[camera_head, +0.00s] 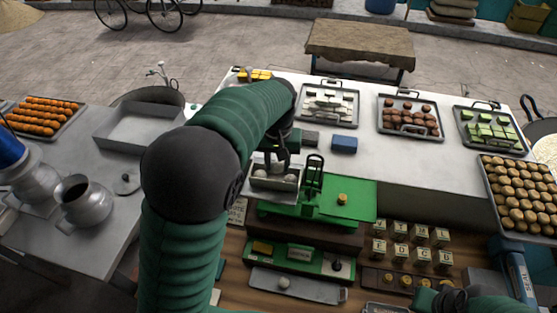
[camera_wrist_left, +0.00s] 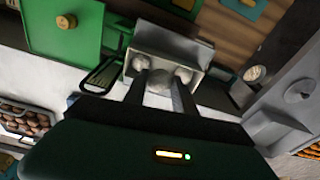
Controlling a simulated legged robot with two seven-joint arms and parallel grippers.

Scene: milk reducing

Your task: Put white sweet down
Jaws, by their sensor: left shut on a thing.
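My left gripper (camera_head: 282,165) points down at a small grey metal box (camera_head: 275,186) on the green scale (camera_head: 305,207). In the left wrist view, its two fingers (camera_wrist_left: 160,88) are shut on a round white sweet (camera_wrist_left: 159,79), at the box's opening. Two other white sweets (camera_wrist_left: 140,62) (camera_wrist_left: 183,74) are in the box (camera_wrist_left: 165,42). I cannot tell whether the held sweet touches the box floor. My right gripper (camera_head: 450,300) is at the bottom right edge, and its fingers are unclear.
Trays of white sweets (camera_head: 329,105), brown sweets (camera_head: 408,118) and green sweets (camera_head: 488,129) stand on the white counter behind. A blue block (camera_head: 344,144) lies close to the right of my left gripper. Lettered cubes (camera_head: 412,242) stand at the lower right.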

